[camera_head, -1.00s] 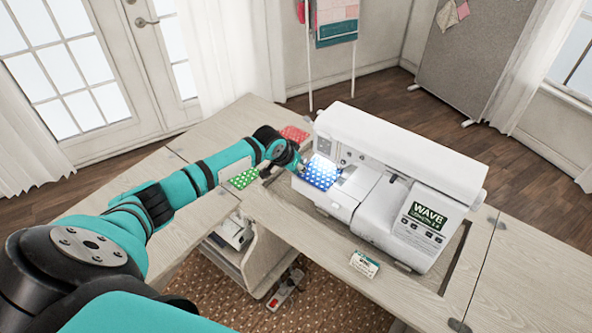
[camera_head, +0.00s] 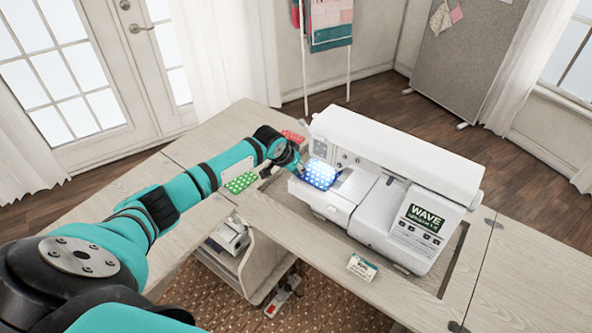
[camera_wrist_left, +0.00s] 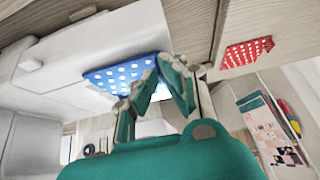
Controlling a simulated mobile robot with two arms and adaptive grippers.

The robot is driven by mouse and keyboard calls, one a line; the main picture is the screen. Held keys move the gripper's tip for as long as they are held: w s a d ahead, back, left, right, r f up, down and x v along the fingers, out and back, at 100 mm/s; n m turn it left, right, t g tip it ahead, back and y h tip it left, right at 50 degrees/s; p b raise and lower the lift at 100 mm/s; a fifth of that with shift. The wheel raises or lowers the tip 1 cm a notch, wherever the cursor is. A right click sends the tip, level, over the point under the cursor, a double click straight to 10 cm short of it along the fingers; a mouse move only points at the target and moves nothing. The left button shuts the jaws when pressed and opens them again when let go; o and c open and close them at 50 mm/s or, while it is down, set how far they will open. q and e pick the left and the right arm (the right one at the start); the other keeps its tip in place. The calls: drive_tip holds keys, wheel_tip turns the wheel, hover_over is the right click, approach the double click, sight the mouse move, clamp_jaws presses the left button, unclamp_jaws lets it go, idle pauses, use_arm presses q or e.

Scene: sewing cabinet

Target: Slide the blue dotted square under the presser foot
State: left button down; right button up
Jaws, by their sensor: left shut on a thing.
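The blue dotted square (camera_head: 320,175) is at the left end of the white sewing machine (camera_head: 385,190), under its lit head. In the left wrist view the blue square (camera_wrist_left: 122,72) lies against the machine's white bed, with one edge between my fingertips. My left gripper (camera_wrist_left: 150,90) is shut on that edge; in the head view the gripper (camera_head: 299,168) reaches in from the left, beside the square. The presser foot cannot be made out, and I cannot tell whether the square is beneath it. My right gripper is not in view.
A green dotted square (camera_head: 240,183) and a red dotted square (camera_head: 293,137) lie on the wooden table (camera_head: 330,255). A small box (camera_head: 362,267) stands in front of the machine. The table's front and right have free room.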

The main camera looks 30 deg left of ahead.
use_arm(q)
drive_tip(key=shift+p, duration=0.3)
idle(0.5)
drive_tip(key=c, duration=1.4)
unclamp_jaws()
drive_tip(key=v, duration=1.2)
drive_tip(key=shift+d, duration=0.15)
